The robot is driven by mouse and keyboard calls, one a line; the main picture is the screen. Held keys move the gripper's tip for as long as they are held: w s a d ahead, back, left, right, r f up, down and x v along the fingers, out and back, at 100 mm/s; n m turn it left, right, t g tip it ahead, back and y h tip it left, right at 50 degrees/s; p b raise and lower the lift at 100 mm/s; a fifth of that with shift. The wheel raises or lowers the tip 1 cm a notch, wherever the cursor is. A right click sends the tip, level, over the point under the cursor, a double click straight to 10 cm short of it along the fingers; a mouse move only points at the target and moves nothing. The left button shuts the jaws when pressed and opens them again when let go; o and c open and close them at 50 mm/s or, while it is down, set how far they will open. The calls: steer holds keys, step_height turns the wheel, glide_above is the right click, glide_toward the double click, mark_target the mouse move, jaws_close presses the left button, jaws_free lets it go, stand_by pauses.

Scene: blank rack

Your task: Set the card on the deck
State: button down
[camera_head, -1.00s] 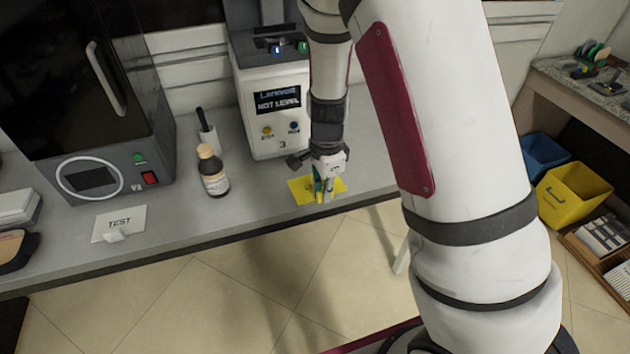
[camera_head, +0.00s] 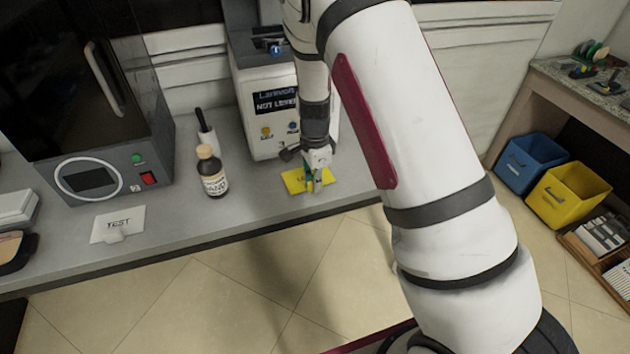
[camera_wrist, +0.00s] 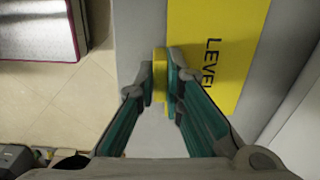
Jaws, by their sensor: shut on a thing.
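The yellow card (camera_head: 322,184) lies flat over the grey bench (camera_head: 260,213), just in front of the white machine with the "NOT LEVEL" display. It also shows in the wrist view (camera_wrist: 220,30), with the word "LEVEL" printed on it. My gripper (camera_head: 312,187) points down at the card. In the wrist view, my gripper (camera_wrist: 161,85) is shut on the yellow tab at the card's edge. I cannot tell whether the card touches the bench or hangs slightly above it. No surface labelled as a deck shows.
The white machine (camera_head: 262,125) stands behind the card. A brown bottle (camera_head: 214,182) and a black-handled tool (camera_head: 203,125) stand left of it. A white "TEST" card (camera_head: 118,223) lies farther left. The bench's front edge is close below the card.

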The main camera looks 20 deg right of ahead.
steer(key=shift+f, duration=0.1)
steer(key=shift+f, duration=0.1)
steer(key=c, duration=1.7)
jaws_free()
step_height(320, 180, up, 14)
steer(key=f, duration=0.1)
steer(key=s+r+n+y, duration=0.1)
steer(key=s+r+n, duration=0.4)
steer(key=s+r, duration=0.45)
steer(key=s+r+n+t+p, duration=0.1)
steer(key=s+r+n, duration=0.2)
steer(key=s, duration=0.4)
steer(key=s+r+n+t, duration=0.1)
steer(key=s+r+n, duration=0.3)
steer(key=s, duration=0.3)
steer(key=s+r+n+t+h+p, duration=0.1)
steer(key=s+r+n, duration=0.3)
steer(key=s, duration=0.4)
steer(key=shift+d+r+n+t+p, duration=0.15)
steer(key=shift+n+t+p, duration=0.2)
steer(key=shift+n+t, duration=0.25)
